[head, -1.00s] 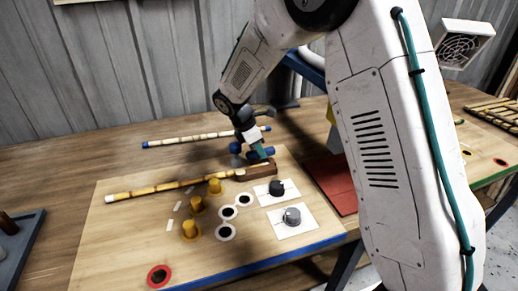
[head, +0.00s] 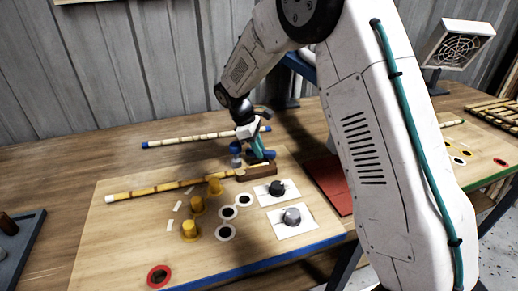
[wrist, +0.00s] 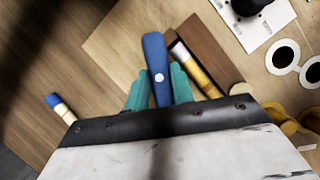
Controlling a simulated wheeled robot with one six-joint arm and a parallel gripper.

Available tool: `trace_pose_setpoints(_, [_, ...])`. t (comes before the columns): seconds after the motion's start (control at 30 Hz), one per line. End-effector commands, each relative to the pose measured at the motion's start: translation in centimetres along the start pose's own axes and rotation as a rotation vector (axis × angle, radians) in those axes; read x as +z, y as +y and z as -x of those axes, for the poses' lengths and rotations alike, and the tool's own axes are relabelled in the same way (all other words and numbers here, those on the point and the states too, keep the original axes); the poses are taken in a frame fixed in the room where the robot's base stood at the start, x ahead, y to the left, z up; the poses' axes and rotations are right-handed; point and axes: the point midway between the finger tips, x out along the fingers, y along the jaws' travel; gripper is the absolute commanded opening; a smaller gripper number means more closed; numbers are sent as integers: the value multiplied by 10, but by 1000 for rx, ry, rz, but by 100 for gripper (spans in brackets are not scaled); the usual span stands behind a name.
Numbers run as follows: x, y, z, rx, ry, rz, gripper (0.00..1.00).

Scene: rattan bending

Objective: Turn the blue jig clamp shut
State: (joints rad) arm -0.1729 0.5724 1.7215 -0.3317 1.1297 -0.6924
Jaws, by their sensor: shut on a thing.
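The blue jig clamp shows in the wrist view as a long blue lever (wrist: 155,58) with a pale pivot dot. In the head view its blue part (head: 267,155) is partly hidden behind my gripper (head: 256,148). My teal fingers (wrist: 158,88) are shut on the lever, one on each side. A rattan pole (head: 150,191) lies on the board with its right end at a brown wooden block (head: 258,172), close by the clamp. The wrist view also shows the pole end (wrist: 190,66) beside the lever and the block (wrist: 210,50) beyond it.
Several yellow pegs (head: 190,230) and black-and-white round marks (head: 225,232) are in front of the clamp. Another pole (head: 200,137) lies behind. A red panel (head: 328,180) is at right.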

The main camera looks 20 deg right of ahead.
Motion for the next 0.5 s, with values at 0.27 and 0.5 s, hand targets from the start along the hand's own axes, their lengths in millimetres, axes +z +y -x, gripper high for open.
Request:
trace_pose_setpoints(0.27, [1,3,1,-99,2,-246,1])
trace_pose_setpoints(0.5, [1,5,1,-187,4,-457,1])
